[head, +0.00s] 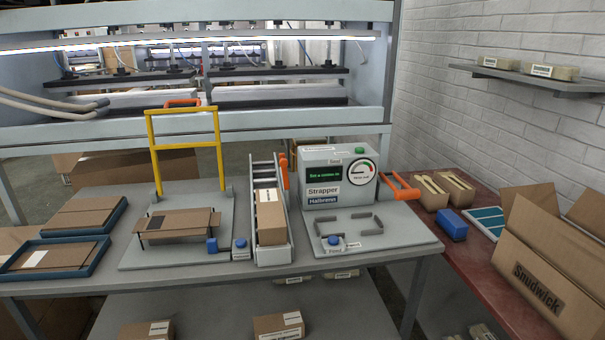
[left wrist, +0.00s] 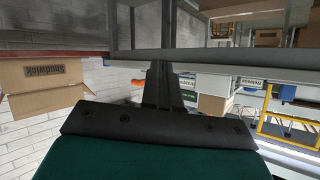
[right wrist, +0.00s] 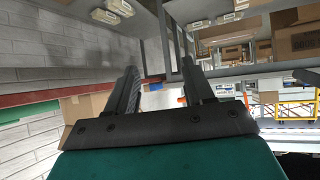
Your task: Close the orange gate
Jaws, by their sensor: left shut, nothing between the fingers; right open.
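An orange frame like a gate (head: 401,187) sticks out from the right side of the grey strapper (head: 338,178), angled outward. Smaller orange parts (head: 286,175) stand at the far end of the conveyor, left of the strapper. A bit of orange (left wrist: 138,82) also shows beside the fingers in the left wrist view; I cannot tell which part it is. My left gripper (left wrist: 162,66) is shut and empty. My right gripper (right wrist: 158,65) is open and empty. Neither gripper shows in the head view, and neither touches anything orange.
A carton (head: 270,216) sits on the conveyor. A yellow frame (head: 218,145) stands over a flat carton (head: 178,224) on the left. A blue block (head: 452,224) and an open Snudwick box (head: 555,262) are on the red table at the right.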

